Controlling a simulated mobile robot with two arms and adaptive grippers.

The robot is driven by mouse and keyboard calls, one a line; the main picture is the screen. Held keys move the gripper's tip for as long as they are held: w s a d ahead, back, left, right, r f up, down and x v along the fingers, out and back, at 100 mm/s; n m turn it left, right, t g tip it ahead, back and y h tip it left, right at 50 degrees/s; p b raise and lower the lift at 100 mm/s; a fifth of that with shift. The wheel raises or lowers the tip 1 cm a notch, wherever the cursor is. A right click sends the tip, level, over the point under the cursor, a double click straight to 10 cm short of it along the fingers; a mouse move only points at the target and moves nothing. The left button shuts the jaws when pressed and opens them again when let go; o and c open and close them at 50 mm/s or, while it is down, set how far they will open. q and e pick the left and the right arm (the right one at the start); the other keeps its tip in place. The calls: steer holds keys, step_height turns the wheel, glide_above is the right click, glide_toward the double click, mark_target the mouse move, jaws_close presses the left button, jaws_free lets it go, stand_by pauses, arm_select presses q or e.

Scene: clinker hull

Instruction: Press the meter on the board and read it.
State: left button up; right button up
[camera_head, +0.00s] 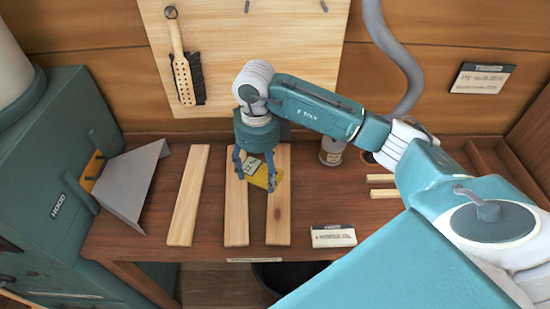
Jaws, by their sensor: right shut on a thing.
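A yellow meter (263,177) sits tilted in my right gripper (256,180), low over the workbench. Three pale boards lie on the bench: a left board (187,197), a middle board (236,215) and a right board (278,215). The meter is over the gap between the middle and right boards and overlaps both in the picture. My right gripper points down and is shut on the meter, with a finger on each side. I cannot tell whether the meter touches a board, and its display is too small to read. My left gripper is out of view.
The bench (150,230) has a grey metal hood (130,182) at its left. A can (332,150) stands behind, right of the gripper. A white label block (333,236) is at the front edge. Two short strips (383,193) lie right. A brush (182,75) hangs on the back panel.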

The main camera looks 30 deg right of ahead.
steer(key=d+f+m, duration=0.2)
steer(key=m, duration=0.2)
steer(key=w+d+f+m, duration=0.1)
steer(key=d+f+m, duration=0.1)
steer(key=f+m, duration=0.1)
steer(key=w+d+f+m+b, duration=0.1)
steer(key=d+f+m, duration=0.1)
steer(key=m, duration=0.4)
steer(key=shift+f, duration=0.45)
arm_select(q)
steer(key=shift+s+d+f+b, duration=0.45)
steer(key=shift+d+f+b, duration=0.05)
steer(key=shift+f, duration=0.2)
arm_select(e)
steer(key=shift+w+f, duration=0.1)
steer(key=shift+f, duration=0.7)
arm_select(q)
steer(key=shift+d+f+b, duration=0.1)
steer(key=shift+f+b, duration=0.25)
arm_select(e)
steer(key=shift+f, duration=0.4)
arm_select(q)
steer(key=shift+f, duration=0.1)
arm_select(e)
steer(key=shift+s+f, duration=0.2)
